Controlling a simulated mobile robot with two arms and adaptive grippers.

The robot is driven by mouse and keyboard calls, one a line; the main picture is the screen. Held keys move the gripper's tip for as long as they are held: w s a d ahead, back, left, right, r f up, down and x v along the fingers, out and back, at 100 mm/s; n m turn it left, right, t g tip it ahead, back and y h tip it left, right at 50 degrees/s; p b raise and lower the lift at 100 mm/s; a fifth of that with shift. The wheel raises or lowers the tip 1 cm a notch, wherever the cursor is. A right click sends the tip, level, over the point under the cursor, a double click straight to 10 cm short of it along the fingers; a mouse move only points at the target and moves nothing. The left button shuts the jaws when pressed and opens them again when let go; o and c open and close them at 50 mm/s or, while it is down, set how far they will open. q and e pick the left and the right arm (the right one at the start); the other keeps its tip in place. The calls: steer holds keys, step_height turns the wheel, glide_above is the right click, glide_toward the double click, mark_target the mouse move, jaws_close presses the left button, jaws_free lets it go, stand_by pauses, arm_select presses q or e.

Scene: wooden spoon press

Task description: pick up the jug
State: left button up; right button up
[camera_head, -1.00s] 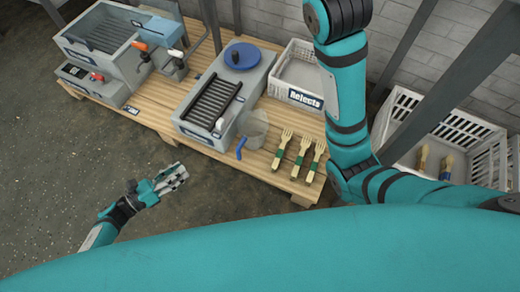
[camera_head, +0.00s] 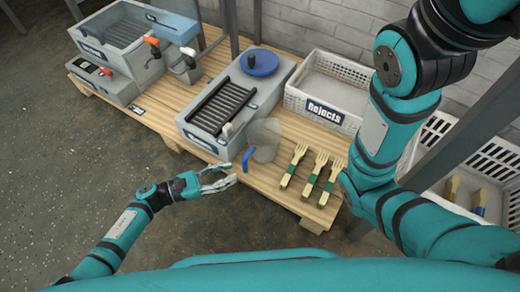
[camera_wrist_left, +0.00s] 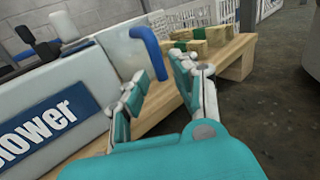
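The jug (camera_head: 265,139) is translucent, with a blue handle (camera_head: 247,158). It stands upright near the front edge of the wooden platform, right of the grey box with the black grille. My left gripper (camera_head: 231,174) is open and empty, just left of and in front of the handle, apart from it. In the left wrist view the blue handle (camera_wrist_left: 152,50) shows just beyond the gap between my open fingers (camera_wrist_left: 155,82), and the pale jug body (camera_wrist_left: 124,52) is partly hidden behind the handle. My right gripper is out of view; only its arm shows.
Several wooden forks with green bands (camera_head: 318,172) lie right of the jug. The grey grille box (camera_head: 210,135) bears a blue disc (camera_head: 260,62). A white Rejects crate (camera_head: 293,98) stands behind. The floor (camera_head: 60,170) left of the platform is clear.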

mark_target(245, 166)
arm_select(q)
steer(key=b+x, duration=0.2)
steer(key=x, duration=0.3)
steer(key=shift+w+d+b, duration=0.25)
steer(key=shift+b, duration=0.15)
steer(key=shift+w+d+r, duration=0.1)
steer(key=shift+d+r, duration=0.05)
steer(key=shift+d, duration=0.05)
steer(key=shift+c, duration=0.4)
jaws_close()
